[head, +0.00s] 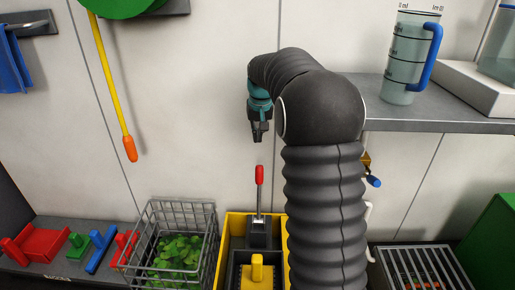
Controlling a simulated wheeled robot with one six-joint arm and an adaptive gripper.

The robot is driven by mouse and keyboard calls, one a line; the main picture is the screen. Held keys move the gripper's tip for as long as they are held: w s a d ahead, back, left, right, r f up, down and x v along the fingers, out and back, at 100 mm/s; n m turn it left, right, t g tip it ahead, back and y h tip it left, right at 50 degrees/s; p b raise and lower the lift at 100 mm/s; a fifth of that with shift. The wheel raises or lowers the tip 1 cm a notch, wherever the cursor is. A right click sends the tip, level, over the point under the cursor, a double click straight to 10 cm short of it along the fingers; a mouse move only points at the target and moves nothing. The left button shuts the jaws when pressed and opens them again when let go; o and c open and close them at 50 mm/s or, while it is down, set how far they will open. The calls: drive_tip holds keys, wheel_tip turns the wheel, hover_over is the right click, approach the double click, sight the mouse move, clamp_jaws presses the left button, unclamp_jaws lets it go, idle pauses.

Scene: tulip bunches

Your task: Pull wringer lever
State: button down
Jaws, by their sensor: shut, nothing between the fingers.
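The wringer lever (259,188) is a thin metal rod with a red grip. It stands upright from a dark block on the yellow bucket (234,228) at the lower middle. A yellow handle (257,272) sits in front of it in the dark wringer part. My gripper (258,139) is shut and empty, pointing down just above the red grip in the picture. A gap of wall shows between fingertips and grip; the depth between them is hard to tell. My arm hides the right part of the bucket.
A wire basket (206,252) with green leaves stands left of the bucket. Red, green and blue tools (42,243) lie further left. A shelf (425,118) with a measuring jug (404,68) is at upper right. A metal rack (414,258) is at lower right.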

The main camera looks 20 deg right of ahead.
drive_tip(key=f, duration=0.3)
drive_tip(key=w+f, duration=0.1)
drive_tip(key=f, duration=0.2)
drive_tip(key=f+b, duration=0.1)
drive_tip(key=f, duration=0.1)
drive_tip(key=shift+w+f, duration=0.25)
drive_tip(key=shift+f, duration=0.15)
drive_tip(key=shift+s+f, duration=0.15)
drive_tip(key=shift+s+a+r+b, duration=0.15)
drive_tip(key=shift+s+a+r, duration=0.05)
drive_tip(key=shift+s, duration=0.65)
drive_tip(key=shift+s+a+r+b, duration=0.15)
drive_tip(key=shift+s, duration=0.7)
drive_tip(key=shift+a, duration=0.1)
